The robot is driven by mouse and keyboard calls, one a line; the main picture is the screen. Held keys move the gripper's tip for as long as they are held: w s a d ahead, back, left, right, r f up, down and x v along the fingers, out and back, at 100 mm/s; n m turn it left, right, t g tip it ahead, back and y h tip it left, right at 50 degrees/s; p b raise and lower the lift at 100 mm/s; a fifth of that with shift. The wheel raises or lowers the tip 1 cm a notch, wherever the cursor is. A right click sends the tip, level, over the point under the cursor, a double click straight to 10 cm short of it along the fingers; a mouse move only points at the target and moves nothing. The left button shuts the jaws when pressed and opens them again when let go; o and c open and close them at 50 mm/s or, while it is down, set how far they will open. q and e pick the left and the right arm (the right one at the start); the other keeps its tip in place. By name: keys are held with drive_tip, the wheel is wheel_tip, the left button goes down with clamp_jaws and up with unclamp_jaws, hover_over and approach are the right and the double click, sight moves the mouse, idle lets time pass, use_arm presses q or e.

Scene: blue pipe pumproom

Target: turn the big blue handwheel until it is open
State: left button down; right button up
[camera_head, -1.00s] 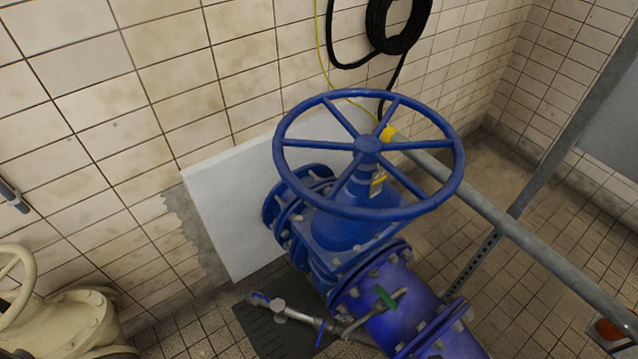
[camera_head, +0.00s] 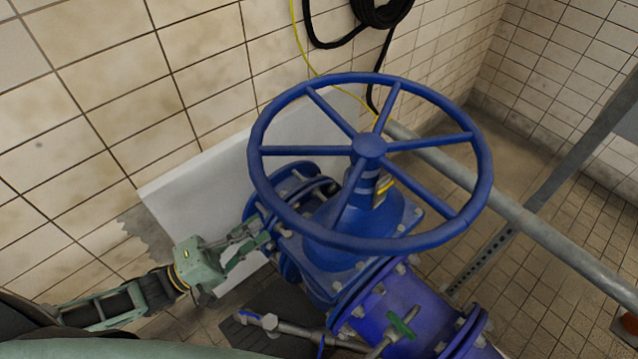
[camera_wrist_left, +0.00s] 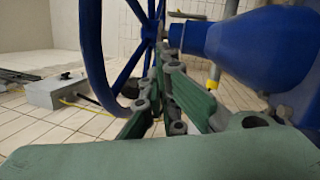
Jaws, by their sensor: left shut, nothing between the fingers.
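The big blue handwheel (camera_head: 369,147) is a spoked ring on top of the blue valve (camera_head: 365,215), near the middle of the head view. My left gripper (camera_head: 262,238) comes in from the left, at the lower left of the wheel. It is shut and empty, with its fingers pointing at the valve, below the rim in the picture. In the left wrist view the green fingers (camera_wrist_left: 165,75) lie close together, between the wheel's rim (camera_wrist_left: 92,50) and the valve body (camera_wrist_left: 255,45). I cannot tell whether they touch the wheel. My right gripper is not in view.
A grey pipe rail (camera_head: 530,222) runs past the wheel on the right. A white panel (camera_head: 195,190) leans on the tiled wall behind the valve. A black hose (camera_head: 385,12) hangs above. A small pipe with a green lever (camera_head: 401,325) sits below.

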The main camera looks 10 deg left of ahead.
use_arm(q)
drive_tip(key=w+d+r+h+p, duration=0.1)
drive_tip(key=w+d+r+p, duration=0.1)
drive_tip(key=d+r, duration=0.2)
drive_tip(key=w+d+r+p, duration=0.2)
drive_tip(key=d+r+p, duration=0.1)
drive_tip(key=d, duration=0.5)
drive_tip(key=shift+w+d+r+n+h+p, duration=0.15)
drive_tip(key=shift+d+r+n+h+p, duration=0.2)
drive_tip(key=shift+r, duration=0.3)
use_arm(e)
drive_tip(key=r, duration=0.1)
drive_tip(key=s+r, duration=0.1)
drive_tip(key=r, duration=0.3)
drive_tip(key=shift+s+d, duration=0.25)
use_arm(q)
drive_tip(key=shift+s+d, duration=0.45)
drive_tip(key=shift+d, duration=0.4)
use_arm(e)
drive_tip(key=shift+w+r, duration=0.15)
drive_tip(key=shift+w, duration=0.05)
